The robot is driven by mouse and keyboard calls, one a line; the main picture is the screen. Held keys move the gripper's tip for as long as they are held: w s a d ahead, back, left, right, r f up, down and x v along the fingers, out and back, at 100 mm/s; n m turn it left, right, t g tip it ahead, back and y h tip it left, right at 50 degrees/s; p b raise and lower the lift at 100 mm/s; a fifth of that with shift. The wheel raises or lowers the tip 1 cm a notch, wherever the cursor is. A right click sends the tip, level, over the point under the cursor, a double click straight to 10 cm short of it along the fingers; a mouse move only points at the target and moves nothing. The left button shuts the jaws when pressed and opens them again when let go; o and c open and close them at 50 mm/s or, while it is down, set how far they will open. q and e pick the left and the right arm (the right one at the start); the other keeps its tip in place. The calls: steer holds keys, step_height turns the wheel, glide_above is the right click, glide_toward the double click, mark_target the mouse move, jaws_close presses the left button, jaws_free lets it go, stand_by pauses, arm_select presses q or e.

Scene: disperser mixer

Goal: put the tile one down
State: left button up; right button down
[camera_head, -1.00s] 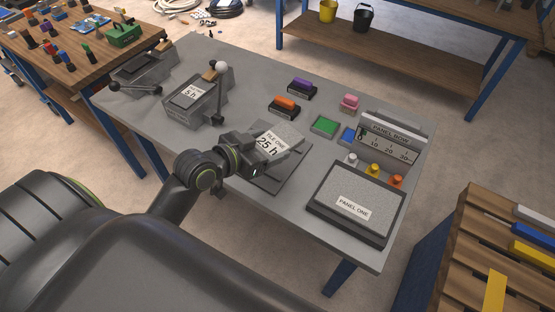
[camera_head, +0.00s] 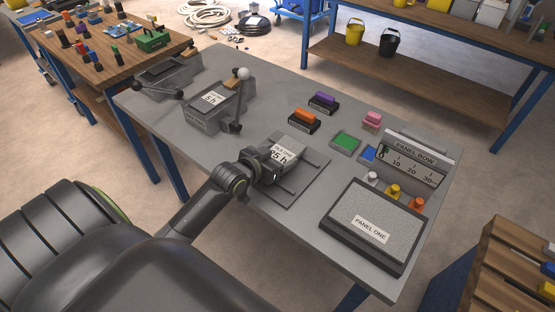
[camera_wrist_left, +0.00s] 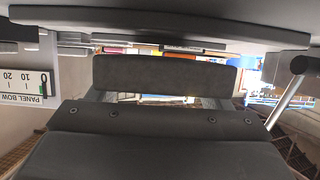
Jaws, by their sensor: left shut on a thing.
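Tile one (camera_head: 287,144) is a grey block with a white label, seen in the head view near the middle of the grey table. My left gripper (camera_head: 268,165) is shut on its near left side and hides part of the label. The tile is over or on a dark flat plate with raised strips (camera_head: 301,181); I cannot tell whether it touches the plate. In the left wrist view a dark flat shape (camera_wrist_left: 165,73), which I cannot name surely, fills the middle between dark gripper parts. My right gripper is not seen.
Panel one (camera_head: 375,221) lies on a dark base to the right. Behind it stand the panel bow gauge (camera_head: 412,160) and small white, yellow and orange knobs. Orange (camera_head: 304,118) and purple (camera_head: 323,101) blocks sit behind the plate. A lever fixture (camera_head: 218,108) stands to the left.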

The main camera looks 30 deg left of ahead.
arm_select(q)
steer(key=shift+f, duration=0.65)
steer(key=o, duration=0.9)
steer(key=shift+f, duration=0.2)
steer(key=o, duration=0.4)
steer(key=shift+o, duration=0.2)
steer(key=shift+r, duration=0.25)
steer(key=v, duration=1.2)
steer(key=shift+f, duration=0.1)
steer(key=shift+s+f, duration=0.1)
